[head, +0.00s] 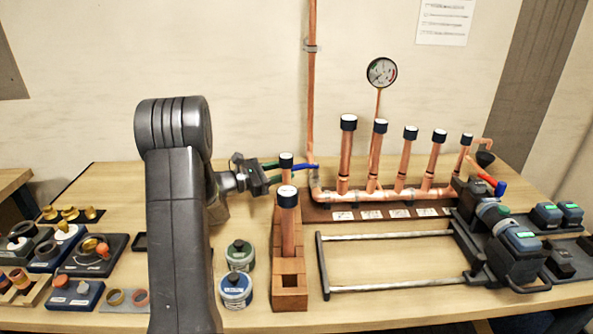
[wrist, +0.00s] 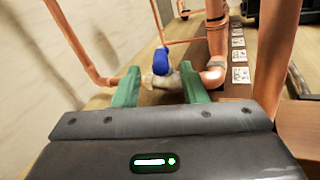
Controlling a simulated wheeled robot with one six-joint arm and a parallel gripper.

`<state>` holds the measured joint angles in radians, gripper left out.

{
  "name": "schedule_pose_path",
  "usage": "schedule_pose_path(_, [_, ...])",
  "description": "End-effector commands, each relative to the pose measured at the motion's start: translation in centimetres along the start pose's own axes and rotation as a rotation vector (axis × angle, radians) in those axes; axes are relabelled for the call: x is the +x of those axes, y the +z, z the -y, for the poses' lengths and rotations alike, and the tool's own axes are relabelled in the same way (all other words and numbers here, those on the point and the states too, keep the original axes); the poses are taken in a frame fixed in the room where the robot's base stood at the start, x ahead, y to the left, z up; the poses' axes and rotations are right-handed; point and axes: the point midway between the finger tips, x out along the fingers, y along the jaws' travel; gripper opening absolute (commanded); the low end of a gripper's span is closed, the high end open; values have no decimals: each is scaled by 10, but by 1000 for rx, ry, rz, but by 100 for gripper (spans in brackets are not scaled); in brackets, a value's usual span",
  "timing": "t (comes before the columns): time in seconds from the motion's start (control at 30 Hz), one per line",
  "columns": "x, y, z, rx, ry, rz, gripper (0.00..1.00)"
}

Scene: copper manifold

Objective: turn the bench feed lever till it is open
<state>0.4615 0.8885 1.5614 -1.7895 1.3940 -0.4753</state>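The blue lever (head: 306,167) sits at the left end of the copper manifold (head: 330,194), close to the tall vertical pipe. In the wrist view the blue lever (wrist: 161,62) stands on a small metallic valve body (wrist: 168,80) beside a copper elbow. My gripper (head: 279,172) reaches in from the left, just short of the lever. In the wrist view its two green fingers (wrist: 160,75) are spread apart, with the lever between and beyond their tips. I see no clear contact. I cannot tell the lever's exact angle to its pipe.
Capped upright copper pipes in a brown block (head: 290,290) stand close in front of my gripper. A pressure gauge (head: 381,72) rises behind the manifold. Two round tins (head: 237,287) sit at the front. Another valve with a red and blue handle (head: 488,180) is at right.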

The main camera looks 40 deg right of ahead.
Motion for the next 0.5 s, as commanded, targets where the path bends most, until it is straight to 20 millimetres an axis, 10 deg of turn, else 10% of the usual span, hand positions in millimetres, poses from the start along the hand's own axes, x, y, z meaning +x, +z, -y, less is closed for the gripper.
schedule_pose_path(0.5, [-73,0,0,0,0,0,39])
